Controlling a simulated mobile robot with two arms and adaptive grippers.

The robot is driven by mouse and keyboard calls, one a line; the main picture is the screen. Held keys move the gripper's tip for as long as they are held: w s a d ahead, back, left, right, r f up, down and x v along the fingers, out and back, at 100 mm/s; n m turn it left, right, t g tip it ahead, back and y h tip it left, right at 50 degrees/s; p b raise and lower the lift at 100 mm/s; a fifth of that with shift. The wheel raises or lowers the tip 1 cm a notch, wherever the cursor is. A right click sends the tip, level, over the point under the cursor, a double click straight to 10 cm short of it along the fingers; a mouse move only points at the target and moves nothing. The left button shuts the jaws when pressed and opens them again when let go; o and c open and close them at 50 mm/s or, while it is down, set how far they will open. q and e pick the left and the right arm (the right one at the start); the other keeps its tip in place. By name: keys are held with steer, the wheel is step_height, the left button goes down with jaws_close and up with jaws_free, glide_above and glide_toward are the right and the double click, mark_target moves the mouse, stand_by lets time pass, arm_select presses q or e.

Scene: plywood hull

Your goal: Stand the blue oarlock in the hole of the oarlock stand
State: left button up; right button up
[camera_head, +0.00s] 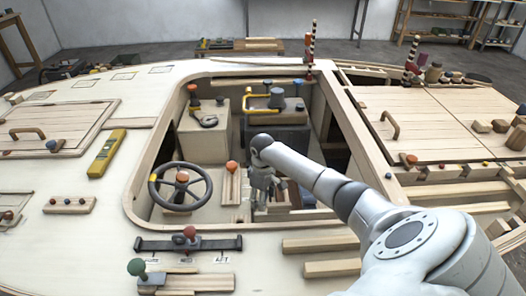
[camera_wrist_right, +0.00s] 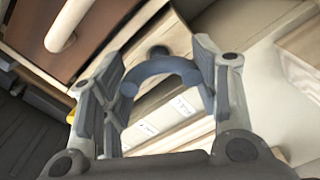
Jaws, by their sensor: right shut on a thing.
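In the right wrist view, the blue oarlock (camera_wrist_right: 160,68) is a curved, U-like piece between the two fingers of my right gripper (camera_wrist_right: 160,90), which is shut on it. In the head view my right gripper (camera_head: 264,184) hangs inside the cockpit opening, right of the steering wheel, and hides most of what it holds. Behind the oarlock, the wrist view shows a pale wooden piece with a dark round spot (camera_wrist_right: 158,52). I cannot tell whether that is the hole of the oarlock stand. The stand is not clearly recognisable in the head view. My left gripper is not in view.
The steering wheel (camera_head: 180,187) stands left of my right gripper, and an upright board with an orange knob (camera_head: 232,168) is close beside it. Wooden hatches (camera_head: 440,125) lie to the right. A yellow level (camera_head: 107,153) lies on the open left deck.

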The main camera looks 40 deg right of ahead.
steer(key=o, duration=1.1)
steer(key=shift+r, duration=0.1)
step_height(320, 180, up, 12)
stand_by(0.5)
